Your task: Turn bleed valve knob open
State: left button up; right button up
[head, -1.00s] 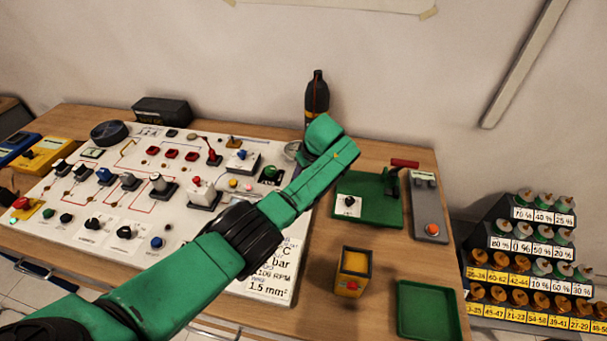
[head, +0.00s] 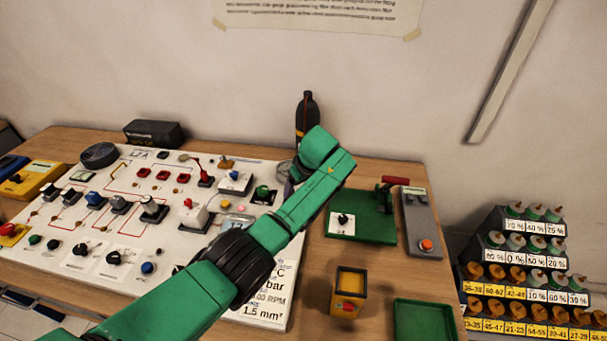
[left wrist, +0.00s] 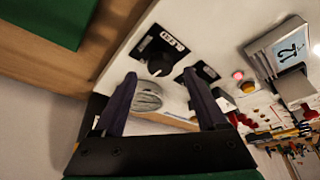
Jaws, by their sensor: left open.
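In the left wrist view a black round bleed knob (left wrist: 160,64) sits on the white panel beside a black "BLEED" label (left wrist: 172,38). My left gripper (left wrist: 160,77) is open, its two dark fingers spread on either side of the knob's line. The knob shows between and just beyond the fingertips; I cannot tell whether they touch it. In the head view my green left arm reaches across the panel (head: 215,270) and hides the knob and most of the gripper. My right gripper is in neither view.
A ribbed grey disc (left wrist: 147,97) shows between the fingers, close to the knob. In the head view a dark bottle (head: 306,115) stands behind my wrist. A green board (head: 372,228), yellow box (head: 348,293) and green tray (head: 425,322) are to the right.

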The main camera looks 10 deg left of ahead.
pick_arm(q)
jog(key=b+v, duration=0.2)
jog(key=v, duration=1)
jog(key=shift+a+f, duration=0.1)
